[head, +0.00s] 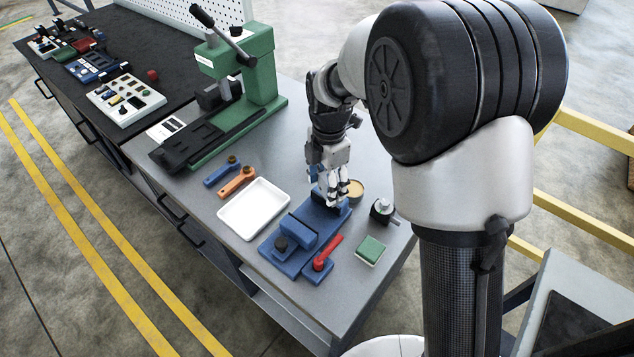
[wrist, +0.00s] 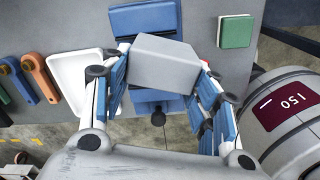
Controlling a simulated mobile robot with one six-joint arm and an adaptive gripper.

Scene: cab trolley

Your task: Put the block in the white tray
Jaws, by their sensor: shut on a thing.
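A grey block (wrist: 165,62) sits between the fingers of my gripper (head: 338,198) in the wrist view; the gripper is shut on it. In the head view the fingers are over the far end of a blue vise-like fixture (head: 296,232), and I cannot make out the block among them. The height of the block above the fixture is hard to tell. The white tray (head: 255,209) is empty and lies on the bench left of the fixture. It also shows at the left in the wrist view (wrist: 65,72), apart from the block.
A blue lever (head: 221,172) and an orange lever (head: 237,182) lie behind the tray. A green press (head: 240,65) stands further back. A red-handled clamp (head: 322,262), a green pad (head: 371,249) and a round tan dish (head: 355,189) are near the fixture.

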